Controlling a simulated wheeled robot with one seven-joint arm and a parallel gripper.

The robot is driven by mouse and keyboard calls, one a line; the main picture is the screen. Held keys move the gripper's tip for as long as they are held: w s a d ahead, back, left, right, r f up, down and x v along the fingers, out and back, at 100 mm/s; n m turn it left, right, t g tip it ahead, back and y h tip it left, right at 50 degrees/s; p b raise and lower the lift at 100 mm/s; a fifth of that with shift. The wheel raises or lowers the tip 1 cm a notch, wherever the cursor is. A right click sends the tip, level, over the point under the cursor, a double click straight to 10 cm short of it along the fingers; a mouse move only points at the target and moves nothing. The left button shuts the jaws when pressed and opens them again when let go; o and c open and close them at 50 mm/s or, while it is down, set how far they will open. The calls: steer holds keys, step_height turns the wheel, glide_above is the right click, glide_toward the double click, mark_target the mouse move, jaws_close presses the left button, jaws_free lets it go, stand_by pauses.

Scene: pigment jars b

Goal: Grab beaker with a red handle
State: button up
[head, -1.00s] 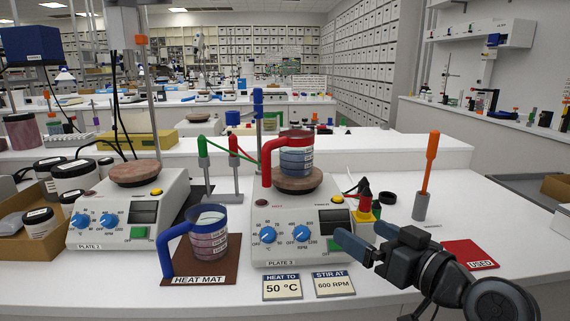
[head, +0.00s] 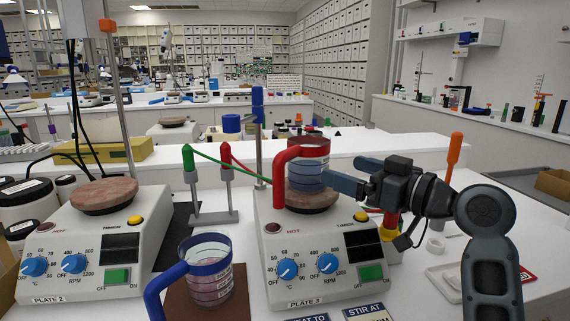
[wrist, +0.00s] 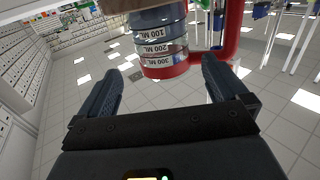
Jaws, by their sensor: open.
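The beaker with a red handle (head: 309,168) stands upright on the round top of plate 3 (head: 310,203). It is clear with blue-grey bands, a red rim and a red handle on its left side. My gripper (head: 341,172) is open at the right of the beaker, at the height of its body, fingers pointing left towards it. In the wrist view, the beaker (wrist: 160,42) appears upside down, between and just beyond the fingertips (wrist: 162,68), with its handle to the right. The near finger slightly overlaps the beaker's edge in the head view; I cannot tell whether they touch.
A blue-handled beaker (head: 208,278) stands on the brown heat mat (head: 180,303) at front left. Red and green stands (head: 226,190) rise behind. A white tray (head: 445,280) lies at right.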

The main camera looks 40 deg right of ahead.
mark_target(325, 162)
steer(key=w+p, duration=0.1)
steer(key=w, duration=0.6)
steer(key=shift+w+a+r+p, duration=0.15)
steer(key=shift+w+p, duration=0.1)
steer(key=shift+p, duration=0.1)
steer(key=c, duration=1.1)
